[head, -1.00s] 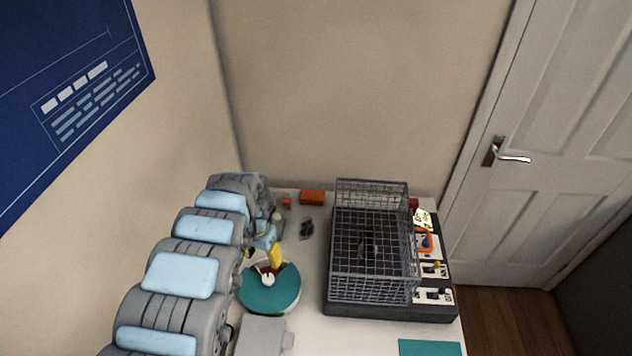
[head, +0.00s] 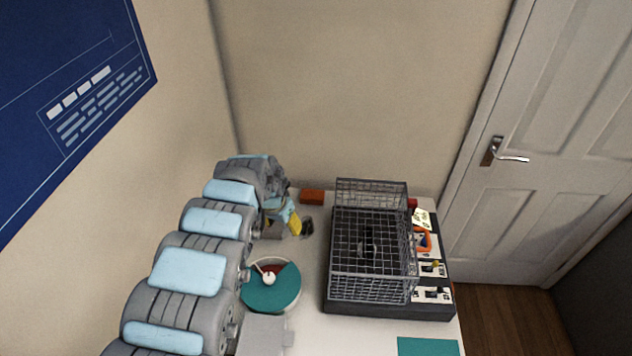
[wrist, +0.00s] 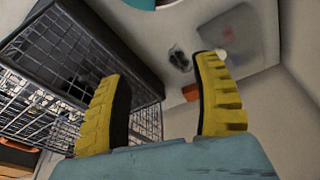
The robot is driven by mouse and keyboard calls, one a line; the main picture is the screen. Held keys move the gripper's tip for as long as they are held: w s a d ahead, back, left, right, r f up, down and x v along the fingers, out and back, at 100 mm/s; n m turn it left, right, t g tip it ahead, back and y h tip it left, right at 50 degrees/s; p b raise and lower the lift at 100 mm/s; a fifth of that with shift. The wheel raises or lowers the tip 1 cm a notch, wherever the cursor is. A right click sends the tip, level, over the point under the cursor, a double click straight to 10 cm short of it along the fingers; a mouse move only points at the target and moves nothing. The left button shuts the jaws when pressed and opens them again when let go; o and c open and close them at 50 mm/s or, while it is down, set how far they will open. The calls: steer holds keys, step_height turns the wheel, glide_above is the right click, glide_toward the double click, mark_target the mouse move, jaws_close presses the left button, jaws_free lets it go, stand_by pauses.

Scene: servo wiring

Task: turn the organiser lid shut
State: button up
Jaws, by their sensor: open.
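The organiser is a round tub with a teal lid (head: 270,294) at the lower left of the table in the head view. A white knob (head: 269,279) stands near the lid's middle. A wedge-shaped gap at the back of the lid shows a dark red inside (head: 281,269). My gripper (head: 296,224) is beyond the organiser, to its upper right, clear of the knob. In the wrist view its yellow fingers (wrist: 160,70) are spread with nothing between them. A teal edge shows at the top of the wrist view (wrist: 125,4).
A wire cage (head: 370,250) on a dark base stands right of the gripper. A small dark object (head: 307,227) lies beside the gripper, and an orange block (head: 312,196) lies behind it. A teal mat (head: 428,345) lies at front right. Open table lies between organiser and cage.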

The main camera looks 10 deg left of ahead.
steer(key=w+d+r+t+p, duration=0.1)
steer(key=w+d+r+t, duration=0.1)
steer(key=w, duration=0.4)
steer(key=w+d+r+n+t+h+p, duration=0.1)
steer(key=w+d+r+t, duration=0.1)
steer(key=w+d, duration=0.3)
steer(key=shift+w+d+t+p, duration=0.15)
steer(key=shift+w+t+p, duration=0.15)
steer(key=shift+w+t, duration=0.65)
